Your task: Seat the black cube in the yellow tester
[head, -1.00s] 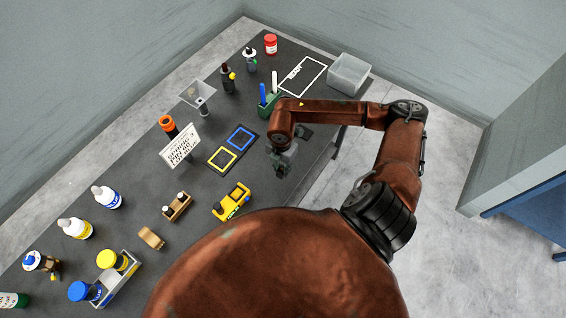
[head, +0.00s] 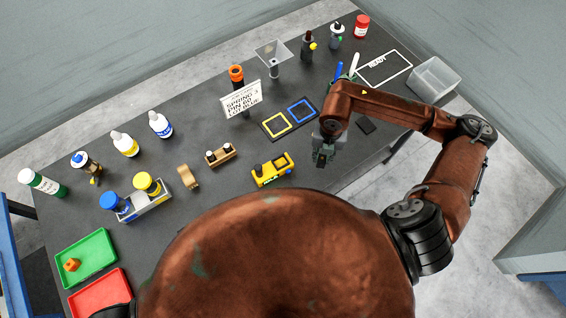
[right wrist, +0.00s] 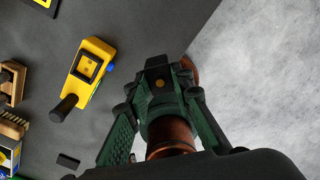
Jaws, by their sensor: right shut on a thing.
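The yellow tester (head: 272,170) lies on the dark bench near its front edge, in the middle of the head view. In the right wrist view the tester (right wrist: 92,62) shows a black-rimmed square socket, a blue button and a black handle. My right gripper (head: 322,158) is just right of the tester, above the bench's front edge. Its green fingers are shut on a small black cube (right wrist: 157,78) with an orange dot, which shows at the fingertips in the right wrist view. The cube is apart from the tester. My left gripper is not in view.
Yellow and blue framed pads (head: 290,118) lie behind the tester, beside a printed sign (head: 241,99). A wooden block with pegs (head: 220,156) and a brush (head: 188,177) stand left. Green (head: 88,256) and red (head: 98,291) trays are front left. A clear bin (head: 434,78) is back right.

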